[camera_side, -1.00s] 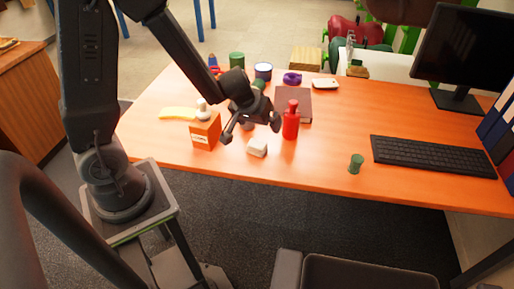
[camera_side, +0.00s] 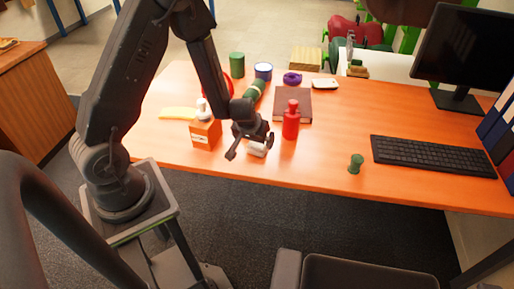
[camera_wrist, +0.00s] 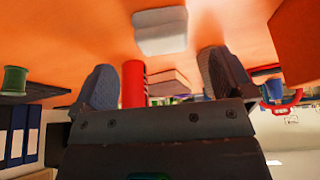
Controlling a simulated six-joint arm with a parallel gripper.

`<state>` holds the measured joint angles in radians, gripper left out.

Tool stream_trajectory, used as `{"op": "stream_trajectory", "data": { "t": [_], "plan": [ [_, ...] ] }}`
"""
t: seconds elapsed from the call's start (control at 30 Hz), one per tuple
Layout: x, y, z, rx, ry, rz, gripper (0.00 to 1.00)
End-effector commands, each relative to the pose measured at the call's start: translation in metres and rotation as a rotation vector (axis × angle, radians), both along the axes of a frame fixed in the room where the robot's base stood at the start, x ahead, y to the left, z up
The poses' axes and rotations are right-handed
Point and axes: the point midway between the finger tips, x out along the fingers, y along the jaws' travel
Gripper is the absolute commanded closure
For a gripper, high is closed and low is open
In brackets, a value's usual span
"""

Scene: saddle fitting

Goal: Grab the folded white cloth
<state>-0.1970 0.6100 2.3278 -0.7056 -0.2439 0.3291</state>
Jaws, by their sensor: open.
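The folded white cloth (camera_side: 257,149) is a small white block on the orange desk, partly hidden behind my gripper (camera_side: 250,149) in the side view. In the wrist view the cloth (camera_wrist: 160,30) lies beyond the fingertips, roughly centred between them and clear of both. My gripper (camera_wrist: 162,75) is open, its two dark fingers spread wide with nothing held. It hangs low over the desk beside the cloth.
A red bottle (camera_side: 290,122) stands close right of the cloth, and an orange box (camera_side: 205,134) close left. A green spool-shaped piece (camera_side: 356,163) and a keyboard (camera_side: 435,160) are farther right. A brown book (camera_side: 293,103) lies behind. The desk's front edge is near the cloth.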

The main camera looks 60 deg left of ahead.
Motion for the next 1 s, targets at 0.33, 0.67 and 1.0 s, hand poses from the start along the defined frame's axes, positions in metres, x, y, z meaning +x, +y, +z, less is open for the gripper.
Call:
{"op": "stream_trajectory", "data": {
  "t": [0.33,0.67,1.0],
  "plan": [
    [0.01,0.01,-0.027,0.0,0.001,0.001,0.0],
    [0.022,0.017,-0.054,-0.002,-0.003,0.0,0.0],
    [0.021,0.017,-0.053,-0.002,-0.002,-0.001,0.15]
  ]
}}
